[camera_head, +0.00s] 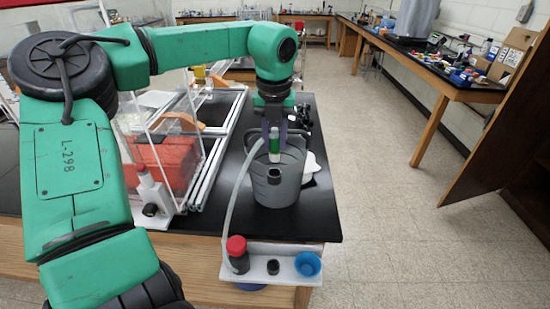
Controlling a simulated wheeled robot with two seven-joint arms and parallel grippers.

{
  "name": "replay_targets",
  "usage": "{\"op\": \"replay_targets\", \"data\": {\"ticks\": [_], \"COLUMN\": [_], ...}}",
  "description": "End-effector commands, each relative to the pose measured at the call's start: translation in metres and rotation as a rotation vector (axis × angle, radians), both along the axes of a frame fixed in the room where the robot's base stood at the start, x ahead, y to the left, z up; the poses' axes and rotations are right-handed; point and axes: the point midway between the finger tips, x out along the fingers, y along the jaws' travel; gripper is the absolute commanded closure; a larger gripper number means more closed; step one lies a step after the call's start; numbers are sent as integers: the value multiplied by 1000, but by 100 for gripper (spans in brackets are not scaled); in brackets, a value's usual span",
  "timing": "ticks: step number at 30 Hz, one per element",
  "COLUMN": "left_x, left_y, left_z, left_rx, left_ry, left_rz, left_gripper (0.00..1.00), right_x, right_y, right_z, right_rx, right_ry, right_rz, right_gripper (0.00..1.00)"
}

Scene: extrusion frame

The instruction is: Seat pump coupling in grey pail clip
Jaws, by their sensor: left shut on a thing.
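The grey pail (290,194) stands on the black bench top near its front right corner. A small dark round clip (274,176) shows at the pail's front. My left gripper (274,133) points down above the pail and is shut on the pump coupling (274,150), a green and white upright cylinder. The coupling's lower end appears just above the clip in the picture; the depth between them is hard to tell. The gripper's fingertips are small and partly dark against the pail. My right gripper is out of view.
A pale hose (233,195) curves from the front shelf up towards the coupling. The white shelf (290,273) holds a red-capped bottle (237,254) and a blue cup (307,264). A metal extrusion frame (213,160) stands left of the pail. Open floor lies right.

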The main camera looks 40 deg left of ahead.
Motion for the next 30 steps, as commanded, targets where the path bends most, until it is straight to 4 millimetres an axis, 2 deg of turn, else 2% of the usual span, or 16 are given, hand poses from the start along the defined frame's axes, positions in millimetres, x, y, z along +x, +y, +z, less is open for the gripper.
{"op": "replay_targets", "data": {"ticks": [10,21,22,24,30], "left_x": [0,0,0,0,0], "left_y": [0,0,0,0,0], "left_z": [-59,-68,-66,-66,-65], "left_rx": [-1,0,0,0,0], "left_ry": [2,-1,-1,-1,-1], "left_rz": [-1,0,0,0,0], "left_gripper": [100,100,60,38,38], "right_x": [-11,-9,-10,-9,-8], "right_y": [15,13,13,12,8], "right_z": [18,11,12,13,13], "right_rx": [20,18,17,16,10], "right_ry": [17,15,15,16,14], "right_rz": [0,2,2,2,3], "right_gripper": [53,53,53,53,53]}}
